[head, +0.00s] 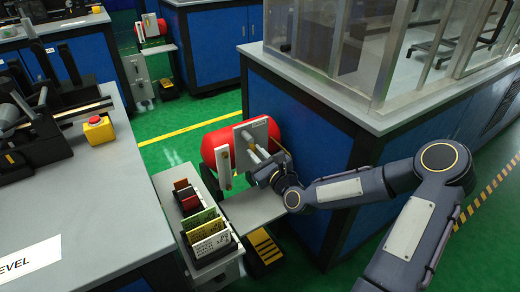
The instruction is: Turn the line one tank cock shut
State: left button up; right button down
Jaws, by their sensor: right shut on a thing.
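A red tank (215,147) lies on its side by the corner of the blue cabinet, with a grey upright plate (257,127) in front of it. The tank cock (249,141) is at this plate; a pale, tan-tipped part of it shows. My right gripper (262,164) reaches in from the right and is shut on the cock's handle. The jaws and wrist hide much of the handle, so its exact angle cannot be told. My left gripper is out of view.
A grey bench (95,190) with a red emergency button (98,129) is at left. A glass-walled blue cabinet (300,115) stands close at right. A second red tank (151,27) is farther back.

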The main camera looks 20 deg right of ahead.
jog(key=shift+s+a+f+m, duration=0.1)
jog(key=shift+a+m, duration=0.15)
jog(key=shift+m, duration=0.45)
jog(key=shift+a+f+m, duration=0.1)
jog(key=shift+a+m, duration=0.15)
jog(key=shift+m, duration=0.45)
jog(key=c, duration=1.4)
grip_release()
jog(key=shift+r, duration=0.1)
jog(key=shift+s, duration=0.1)
jog(key=s+d+p, duration=0.1)
jog(key=s, duration=0.6)
jog(key=shift+s+p, duration=0.3)
